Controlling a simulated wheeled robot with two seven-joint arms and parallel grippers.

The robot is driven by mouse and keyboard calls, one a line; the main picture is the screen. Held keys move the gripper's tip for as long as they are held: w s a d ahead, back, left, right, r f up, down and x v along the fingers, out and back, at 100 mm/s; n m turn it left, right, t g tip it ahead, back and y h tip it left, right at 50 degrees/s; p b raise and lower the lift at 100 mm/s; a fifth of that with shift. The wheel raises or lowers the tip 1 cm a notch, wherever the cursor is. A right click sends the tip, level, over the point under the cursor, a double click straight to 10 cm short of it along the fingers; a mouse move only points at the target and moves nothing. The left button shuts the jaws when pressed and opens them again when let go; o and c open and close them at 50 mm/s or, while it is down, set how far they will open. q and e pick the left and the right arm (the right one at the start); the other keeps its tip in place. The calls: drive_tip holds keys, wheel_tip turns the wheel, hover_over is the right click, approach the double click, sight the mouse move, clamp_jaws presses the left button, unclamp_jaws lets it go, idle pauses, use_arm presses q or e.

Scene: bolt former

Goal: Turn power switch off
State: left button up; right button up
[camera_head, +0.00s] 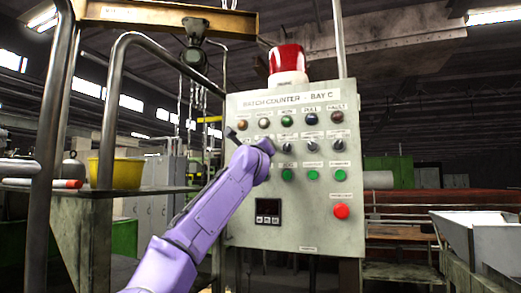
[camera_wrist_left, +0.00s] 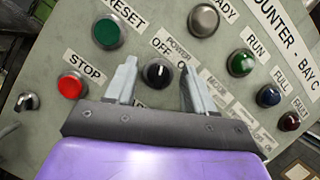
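The power switch (camera_wrist_left: 157,74) is a black round knob with a pale mark, under a POWER label with OFF beside it. A finger partly covers the other position label; I cannot tell surely which position the mark points to. My left gripper (camera_wrist_left: 158,70) is open, one finger on each side of the knob. Contact with the knob is not clear. In the head view my left gripper (camera_head: 240,139) is at the left side of the grey control panel (camera_head: 320,215), and it hides the power switch. My right gripper is not in view.
A green RESET button (camera_wrist_left: 107,33) and a red STOP button (camera_wrist_left: 71,86) are left of the gripper in the wrist view. Several indicator lamps run along the panel. A red beacon (camera_head: 288,62) stands on top. A metal rail (camera_head: 110,100) and yellow bucket (camera_head: 122,172) are left.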

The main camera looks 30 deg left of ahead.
sight(262, 134)
use_arm(q)
wheel_tip(262, 134, up, 4)
drive_tip(key=p, duration=0.3)
drive_tip(key=shift+w+f+p, duration=0.1)
drive_tip(key=shift+p, duration=0.3)
drive_tip(key=s+d+r+b, duration=0.1)
drive_tip(key=s+d+r, duration=0.6)
drive_tip(key=s, duration=0.5)
wheel_tip(262, 134, up, 2)
drive_tip(key=shift+d+r, duration=0.1)
drive_tip(key=shift+d, duration=0.1)
